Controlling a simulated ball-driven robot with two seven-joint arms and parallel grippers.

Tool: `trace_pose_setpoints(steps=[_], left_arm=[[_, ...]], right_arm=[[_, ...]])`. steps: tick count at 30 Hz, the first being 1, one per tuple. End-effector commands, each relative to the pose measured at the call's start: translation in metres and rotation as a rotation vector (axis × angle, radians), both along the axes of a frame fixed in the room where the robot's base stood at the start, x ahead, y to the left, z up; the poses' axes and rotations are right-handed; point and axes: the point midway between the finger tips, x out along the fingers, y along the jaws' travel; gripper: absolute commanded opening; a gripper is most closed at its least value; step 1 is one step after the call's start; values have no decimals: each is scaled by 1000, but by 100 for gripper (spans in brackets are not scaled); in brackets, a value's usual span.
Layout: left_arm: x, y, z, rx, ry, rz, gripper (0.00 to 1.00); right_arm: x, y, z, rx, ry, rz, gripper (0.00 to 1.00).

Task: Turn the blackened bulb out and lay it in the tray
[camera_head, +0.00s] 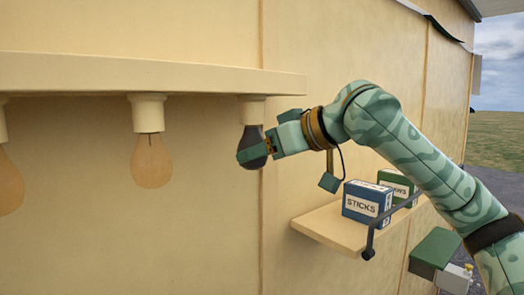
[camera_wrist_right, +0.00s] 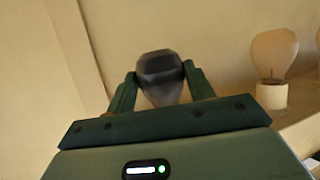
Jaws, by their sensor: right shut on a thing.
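The blackened bulb (camera_head: 251,137) is dark grey and hangs below a cream socket (camera_head: 252,109) at the right end of the overhead ledge. My right gripper (camera_head: 254,153) is shut on the bulb, its fingers on either side of the glass. In the right wrist view the dark bulb (camera_wrist_right: 160,72) shows between the two fingertips (camera_wrist_right: 158,78). Whether the bulb's base is still seated in the socket cannot be told. My left gripper is not in view. No tray can be made out.
Clear amber bulbs (camera_head: 151,160) hang in sockets to the left along the cream ledge (camera_head: 150,75). A wooden shelf (camera_head: 325,226) below holds a blue STICKS box (camera_head: 362,203) and a green box (camera_head: 396,182), with a dark rail in front. The wall is close behind.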

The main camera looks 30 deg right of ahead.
Motion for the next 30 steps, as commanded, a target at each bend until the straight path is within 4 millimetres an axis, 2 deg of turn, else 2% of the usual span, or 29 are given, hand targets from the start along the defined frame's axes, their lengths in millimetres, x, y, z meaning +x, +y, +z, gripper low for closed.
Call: trace_pose_setpoints(steps=[30], left_arm=[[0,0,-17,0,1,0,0]], right_arm=[[0,0,-37,0,1,1,36]])
